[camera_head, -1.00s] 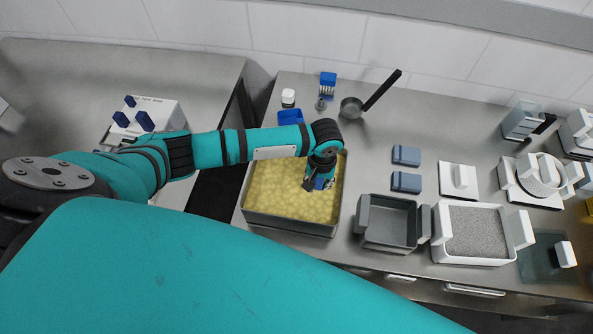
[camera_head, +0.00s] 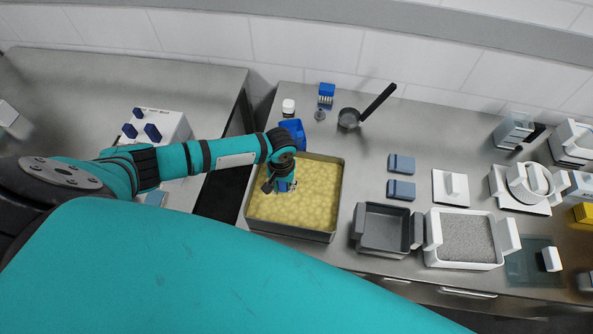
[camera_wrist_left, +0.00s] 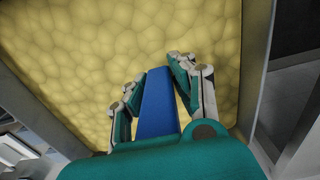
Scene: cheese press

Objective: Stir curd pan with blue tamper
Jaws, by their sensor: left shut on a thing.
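The curd pan (camera_head: 291,234) is a grey rectangular tray filled with yellow lumpy curd (camera_head: 318,190); the curd also fills much of the left wrist view (camera_wrist_left: 90,50). My left gripper (camera_head: 280,187) is over the left part of the pan, pointing down. It is shut on the blue tamper (camera_wrist_left: 157,100), which shows between the fingers in the left wrist view. Only a small blue bit of the tamper (camera_head: 286,186) shows in the head view. Its lower end is at or close to the curd; I cannot tell how deep. My right gripper is not in view.
A blue container (camera_head: 293,131) stands just behind the pan, with a white-capped bottle (camera_head: 288,107) and a small pot (camera_head: 348,118) further back. An empty grey bin (camera_head: 385,229) and a white mould (camera_head: 468,262) stand to the right.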

